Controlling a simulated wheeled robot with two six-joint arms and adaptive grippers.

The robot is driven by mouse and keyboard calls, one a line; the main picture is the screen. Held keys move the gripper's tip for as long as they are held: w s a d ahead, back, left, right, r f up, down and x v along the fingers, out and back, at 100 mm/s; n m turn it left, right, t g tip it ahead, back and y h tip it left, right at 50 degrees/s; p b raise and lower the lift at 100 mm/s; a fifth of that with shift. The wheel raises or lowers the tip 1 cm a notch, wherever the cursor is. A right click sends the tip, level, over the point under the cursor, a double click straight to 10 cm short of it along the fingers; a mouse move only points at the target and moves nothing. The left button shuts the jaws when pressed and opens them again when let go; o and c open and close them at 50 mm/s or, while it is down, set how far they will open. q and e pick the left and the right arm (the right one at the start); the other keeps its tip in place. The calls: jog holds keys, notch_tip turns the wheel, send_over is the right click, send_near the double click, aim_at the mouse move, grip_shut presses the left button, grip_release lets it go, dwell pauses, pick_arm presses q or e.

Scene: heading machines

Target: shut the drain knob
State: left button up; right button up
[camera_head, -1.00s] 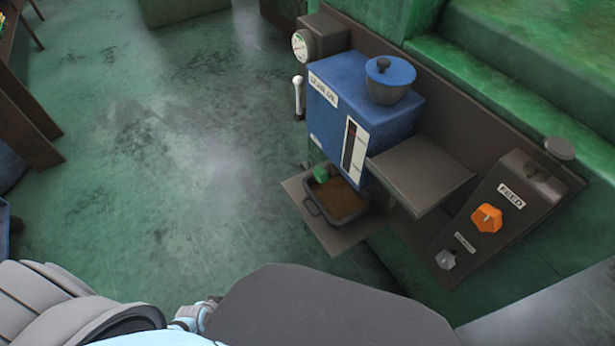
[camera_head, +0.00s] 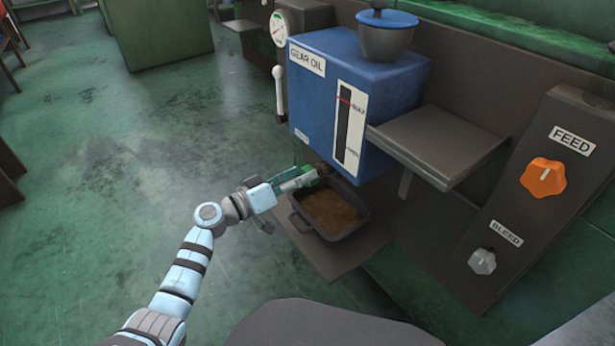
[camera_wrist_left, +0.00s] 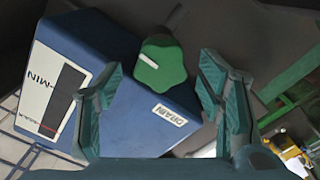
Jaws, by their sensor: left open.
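The green drain knob (camera_wrist_left: 160,68) has a white pointer line and shows large in the left wrist view, ahead of and between my open fingers, with no finger touching it that I can see. A DRAIN label (camera_wrist_left: 167,117) is on the blue tank beside it. In the head view the blue GEAR OIL tank (camera_head: 345,85) stands on the machine, and my left gripper (camera_head: 300,180) reaches its lower front, largely covering the knob there. My left gripper (camera_wrist_left: 160,100) is open and empty. My right gripper is not in view.
A dark tray of brown oil (camera_head: 332,212) sits on a ledge below my left gripper. A grey shelf (camera_head: 437,145) juts out to the right. An orange FEED knob (camera_head: 543,177) and a grey BLEED knob (camera_head: 482,262) are farther right. Open floor lies left.

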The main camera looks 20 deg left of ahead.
pick_arm(q)
jog(key=shift+x, duration=1.15)
jog(key=c, duration=1.2)
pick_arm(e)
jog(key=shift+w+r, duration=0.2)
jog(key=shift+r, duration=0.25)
